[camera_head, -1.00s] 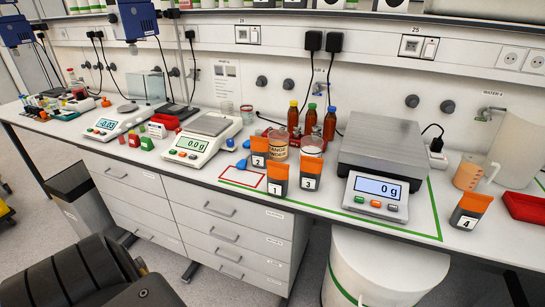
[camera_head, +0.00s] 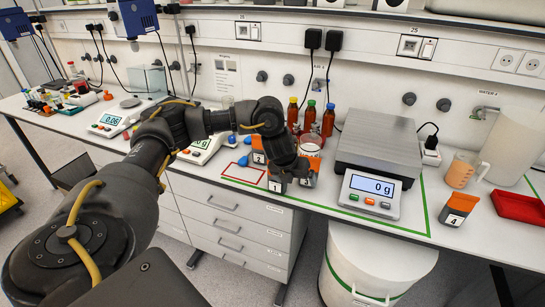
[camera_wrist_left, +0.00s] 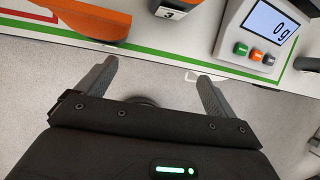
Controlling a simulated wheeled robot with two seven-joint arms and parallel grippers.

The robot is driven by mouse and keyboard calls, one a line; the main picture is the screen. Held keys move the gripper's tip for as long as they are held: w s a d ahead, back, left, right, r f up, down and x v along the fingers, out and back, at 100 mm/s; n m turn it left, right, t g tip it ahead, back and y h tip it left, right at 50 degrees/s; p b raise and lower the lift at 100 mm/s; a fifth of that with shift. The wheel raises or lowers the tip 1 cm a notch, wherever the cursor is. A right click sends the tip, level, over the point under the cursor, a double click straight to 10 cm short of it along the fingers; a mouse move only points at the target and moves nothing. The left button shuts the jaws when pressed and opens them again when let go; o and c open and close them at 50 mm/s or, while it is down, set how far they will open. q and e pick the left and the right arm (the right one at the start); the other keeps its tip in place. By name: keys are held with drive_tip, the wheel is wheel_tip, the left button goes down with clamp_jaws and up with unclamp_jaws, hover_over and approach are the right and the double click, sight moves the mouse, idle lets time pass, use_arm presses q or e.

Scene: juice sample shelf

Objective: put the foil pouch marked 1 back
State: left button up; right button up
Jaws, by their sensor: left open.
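The foil pouch marked 1 (camera_head: 275,186), grey with a white label, stands near the table's front edge; my left arm hides its upper part. My left gripper (camera_head: 294,172) is open beside and above it. In the wrist view, both fingers of the gripper (camera_wrist_left: 155,75) are apart with only floor seen between them, and an orange pouch top (camera_wrist_left: 88,16) lies just beyond them. Pouch 2 (camera_head: 258,157) stands behind and pouch 3 (camera_head: 308,181) to the right, both partly hidden. Pouch 4 (camera_head: 457,214) stands far right. My right gripper is not in view.
A red outlined rectangle (camera_head: 229,179) marks the table left of pouch 1. A large scale (camera_head: 374,187) reading 0 g stands right of the pouches. Brown bottles (camera_head: 328,122) stand behind. A jug (camera_head: 459,170) and red tray (camera_head: 519,208) are at the right.

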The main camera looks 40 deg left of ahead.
use_arm(q)
wheel_tip(320, 180, up, 5)
drive_tip(key=y, duration=0.2)
hover_over(274, 187)
drive_tip(key=s+d, duration=0.1)
drive_tip(key=s, duration=0.2)
drive_tip(key=shift+w+d+f+g, duration=0.15)
drive_tip(key=shift+w+d+g, duration=0.05)
drive_tip(key=shift+g, duration=0.1)
drive_tip(key=b+x, duration=0.4)
drive_tip(key=x, duration=0.7)
drive_tip(key=shift+d, duration=0.2)
drive_tip(key=shift+c, duration=0.3)
